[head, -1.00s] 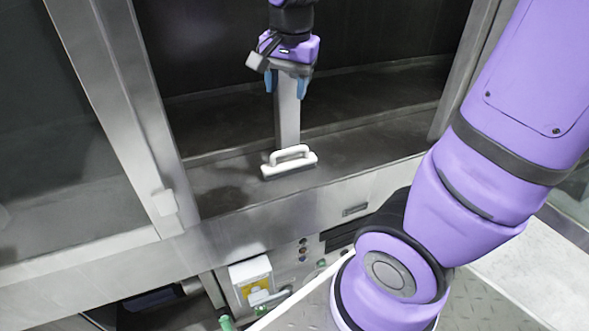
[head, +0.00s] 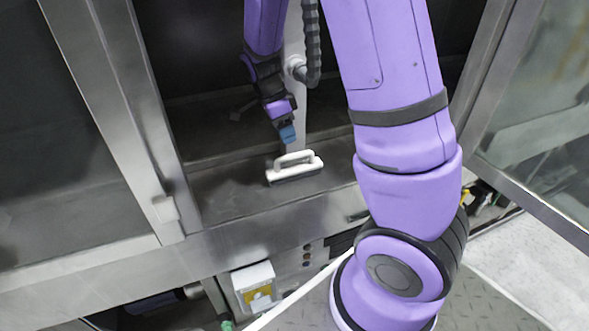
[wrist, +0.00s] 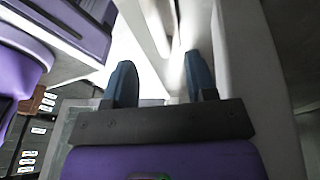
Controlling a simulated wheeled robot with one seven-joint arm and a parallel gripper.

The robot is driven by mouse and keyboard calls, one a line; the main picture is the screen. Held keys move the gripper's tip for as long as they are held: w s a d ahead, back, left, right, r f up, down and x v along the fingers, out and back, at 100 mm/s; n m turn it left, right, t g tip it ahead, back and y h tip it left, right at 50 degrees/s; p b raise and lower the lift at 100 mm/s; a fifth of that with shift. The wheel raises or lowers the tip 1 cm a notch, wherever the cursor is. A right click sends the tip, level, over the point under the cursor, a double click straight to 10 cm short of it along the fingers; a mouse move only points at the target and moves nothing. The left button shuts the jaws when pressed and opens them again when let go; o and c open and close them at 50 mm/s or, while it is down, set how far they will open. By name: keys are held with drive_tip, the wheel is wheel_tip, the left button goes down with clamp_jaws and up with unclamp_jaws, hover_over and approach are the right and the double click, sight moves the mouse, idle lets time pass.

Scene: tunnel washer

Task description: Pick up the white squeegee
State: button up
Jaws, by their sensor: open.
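The white squeegee (head: 294,167) lies on the grey metal ledge at the front of the washer opening, its loop handle facing up. My gripper (head: 287,134) is just above and behind it in the head view, pointing down, with a small gap between them. In the wrist view my gripper's two blue fingers (wrist: 161,84) stand apart with nothing held between them.
The metal ledge (head: 225,195) runs across the opening. A frame post (head: 128,110) stands at left and a glass door (head: 535,130) hangs open at right. A grey vertical post (head: 295,50) rises behind the squeegee. A white box (head: 252,278) sits below the ledge.

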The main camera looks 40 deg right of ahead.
sight(294, 159)
drive_tip(key=shift+x, duration=4.3)
drive_tip(key=shift+s, duration=0.1)
clamp_jaws()
